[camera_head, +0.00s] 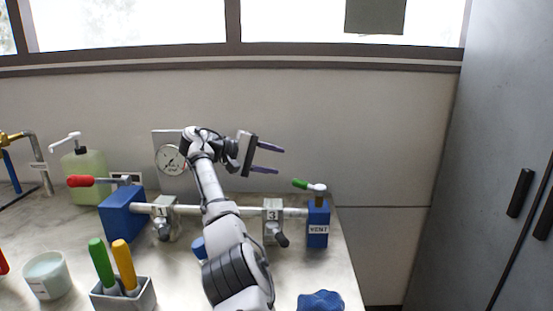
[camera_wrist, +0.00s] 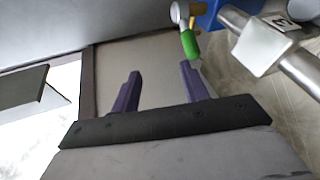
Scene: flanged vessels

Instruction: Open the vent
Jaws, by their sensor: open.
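The vent is a blue block (camera_head: 318,226) with a white VENT label, at the right end of the pipe on the bench. On its top sits a lever with a green grip (camera_head: 300,184) that points left and slightly up. In the wrist view the green grip (camera_wrist: 190,43) shows just beyond one fingertip, with the blue block (camera_wrist: 210,14) behind it. My gripper (camera_head: 269,159) is open and empty, above and to the left of the vent lever. Its purple fingers (camera_wrist: 160,88) point toward the right in the head view, apart from the lever.
A pipe (camera_head: 294,212) with grey clamps (camera_head: 271,222) runs left to a blue block with a red-handled lever (camera_head: 80,181). A gauge (camera_head: 170,160) stands behind my arm. A grey cabinet (camera_head: 490,150) stands right.

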